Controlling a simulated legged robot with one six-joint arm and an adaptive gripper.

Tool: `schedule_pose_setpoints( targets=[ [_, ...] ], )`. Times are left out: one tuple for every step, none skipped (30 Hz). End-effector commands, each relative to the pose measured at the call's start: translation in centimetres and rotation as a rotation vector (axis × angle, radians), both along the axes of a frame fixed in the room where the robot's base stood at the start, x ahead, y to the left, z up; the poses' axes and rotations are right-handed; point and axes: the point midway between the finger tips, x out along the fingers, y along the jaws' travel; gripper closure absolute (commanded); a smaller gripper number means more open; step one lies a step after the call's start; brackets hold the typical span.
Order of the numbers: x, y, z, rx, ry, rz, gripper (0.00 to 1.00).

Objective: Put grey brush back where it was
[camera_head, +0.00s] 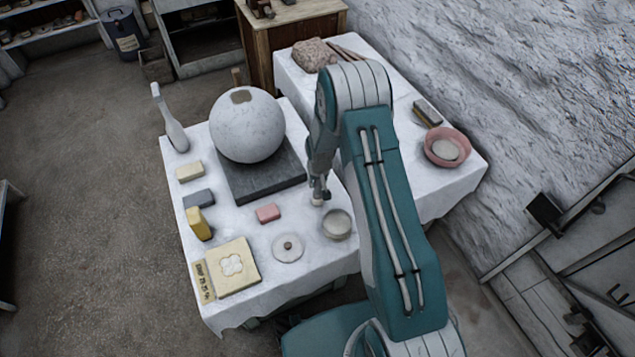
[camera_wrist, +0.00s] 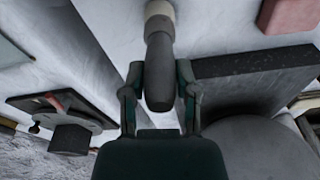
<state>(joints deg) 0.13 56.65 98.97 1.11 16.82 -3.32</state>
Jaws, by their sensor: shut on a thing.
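My gripper (camera_wrist: 160,90) is shut on the grey brush (camera_wrist: 160,62), seen close in the wrist view. The brush has a dark grey rounded handle and a pale cream end pointing away from the jaws. In the head view, my gripper (camera_head: 318,184) is over the near white-clothed table, just right of the dark slab. The brush's pale end (camera_head: 317,201) shows under it, beside a small round bowl (camera_head: 336,224). I cannot tell whether that end touches the cloth.
A large plaster sphere (camera_head: 247,125) rests on the dark slab (camera_head: 237,190). A pink block (camera_head: 268,213), a white disc (camera_head: 288,248), a yellow block (camera_head: 198,223) and a square tile (camera_head: 232,266) lie around it. A second table holds a pink bowl (camera_head: 434,160).

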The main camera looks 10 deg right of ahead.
Motion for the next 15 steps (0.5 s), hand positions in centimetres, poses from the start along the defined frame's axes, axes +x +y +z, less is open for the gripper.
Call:
schedule_pose_setpoints(
  targets=[
    [0.02, 0.01, -0.46, 0.000, -0.001, 0.000, 1.00],
    [0.03, 0.01, -0.55, 0.000, -0.001, 0.000, 1.00],
    [0.05, 0.01, -0.55, 0.000, -0.002, 0.000, 1.00],
    [0.06, 0.01, -0.51, 0.000, -0.003, 0.000, 1.00],
    [0.05, 0.02, -0.49, 0.000, -0.003, 0.000, 1.00],
    [0.04, 0.01, -0.48, 0.000, -0.003, 0.000, 1.00],
    [0.04, 0.02, -0.48, 0.000, -0.003, 0.000, 1.00],
    [0.03, 0.02, -0.49, 0.000, -0.002, 0.000, 1.00],
    [0.03, 0.02, -0.57, 0.000, -0.002, 0.000, 1.00],
    [0.03, 0.02, -0.66, 0.000, -0.002, 0.000, 1.00],
    [0.03, 0.02, -0.66, 0.000, -0.002, 0.000, 0.52],
    [0.02, 0.02, -0.64, 0.000, -0.002, 0.000, 0.34],
    [0.02, 0.02, -0.63, 0.000, -0.002, 0.000, 0.26],
    [0.02, 0.02, -0.63, 0.000, -0.002, 0.000, 0.26],
    [0.02, 0.02, -0.63, 0.000, -0.002, 0.000, 0.26]
  ],
)
